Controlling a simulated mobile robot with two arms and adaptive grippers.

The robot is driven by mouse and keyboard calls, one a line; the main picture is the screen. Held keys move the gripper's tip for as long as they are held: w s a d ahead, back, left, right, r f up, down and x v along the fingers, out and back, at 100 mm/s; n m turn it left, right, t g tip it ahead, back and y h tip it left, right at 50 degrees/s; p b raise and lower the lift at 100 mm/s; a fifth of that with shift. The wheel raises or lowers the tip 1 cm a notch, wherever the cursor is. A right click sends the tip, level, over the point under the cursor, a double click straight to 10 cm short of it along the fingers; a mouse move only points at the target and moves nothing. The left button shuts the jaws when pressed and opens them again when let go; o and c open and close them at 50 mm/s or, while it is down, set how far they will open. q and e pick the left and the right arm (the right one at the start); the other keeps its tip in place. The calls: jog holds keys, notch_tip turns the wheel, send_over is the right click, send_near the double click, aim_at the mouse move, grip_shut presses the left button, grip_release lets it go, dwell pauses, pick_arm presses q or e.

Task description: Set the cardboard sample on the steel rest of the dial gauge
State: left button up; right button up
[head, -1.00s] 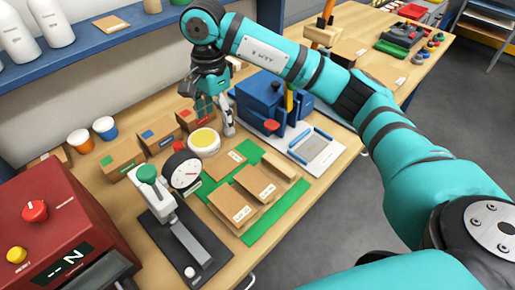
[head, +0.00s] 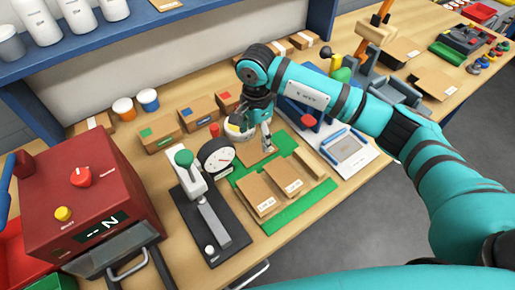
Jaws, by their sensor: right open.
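The dial gauge (head: 217,158) has a white round face and a green knob, and stands on a black base with a grey steel bar (head: 213,218). Several cardboard pieces lie on a green mat right of it: a labelled one at the front (head: 258,197), one beside it (head: 283,178), a narrow one (head: 313,165), and a small one (head: 252,155) at the mat's back end. My left gripper is out of view.
A red machine (head: 90,185) with knobs and a display stands left of the gauge. Small cardboard boxes (head: 160,137) and cups (head: 124,108) line the back. A blue device is partly hidden behind my right arm, near a white plate (head: 347,150).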

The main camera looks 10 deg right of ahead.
aim_at(257, 151)
jog(key=shift+f, duration=0.3)
notch_tip(257, 151, down, 4)
jog(key=shift+s+d+r+p, duration=0.1)
jog(key=shift+s+r+p, duration=0.1)
jog(key=shift+p, duration=0.95)
jog(key=shift+f, duration=0.55)
jog(key=c, duration=0.5)
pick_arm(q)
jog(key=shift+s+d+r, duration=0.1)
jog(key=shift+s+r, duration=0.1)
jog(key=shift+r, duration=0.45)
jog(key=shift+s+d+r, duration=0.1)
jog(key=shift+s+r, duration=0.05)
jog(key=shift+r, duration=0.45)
pick_arm(e)
jog(key=shift+c, duration=0.3)
jog(key=shift+w, duration=0.1)
